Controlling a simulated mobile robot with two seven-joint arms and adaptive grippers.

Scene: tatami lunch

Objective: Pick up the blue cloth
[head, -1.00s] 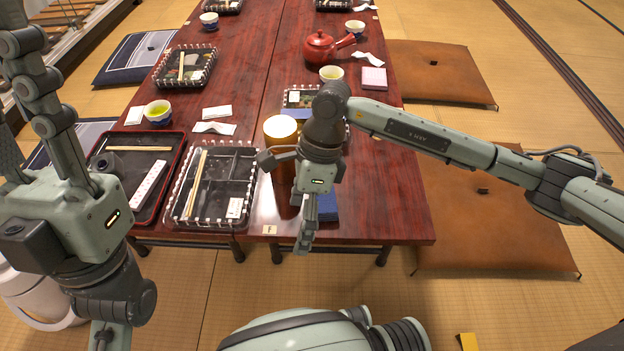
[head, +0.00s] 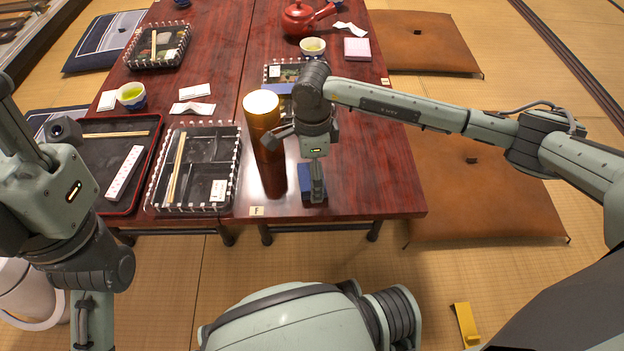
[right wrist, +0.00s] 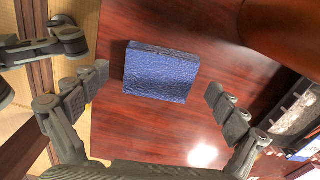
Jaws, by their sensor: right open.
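The blue cloth (head: 306,180) is a small folded block near the table's front edge, partly hidden behind my right gripper in the head view. In the right wrist view the cloth (right wrist: 161,72) lies flat on the red-brown wood. My right gripper (head: 316,190) points down over it. Its open fingers (right wrist: 158,98) stand to either side of the cloth, apart from it, with nothing held. My left gripper (head: 86,325) hangs at the lower left, in front of the table and far from the cloth; its jaw opening cannot be made out.
A tall brown-gold cylinder (head: 266,150) stands just left of my right gripper. A divided black box (head: 205,185) and a black tray (head: 101,165) lie further left. A bento box with a blue strip is behind the gripper. The tabletop (head: 375,180) to the right is clear.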

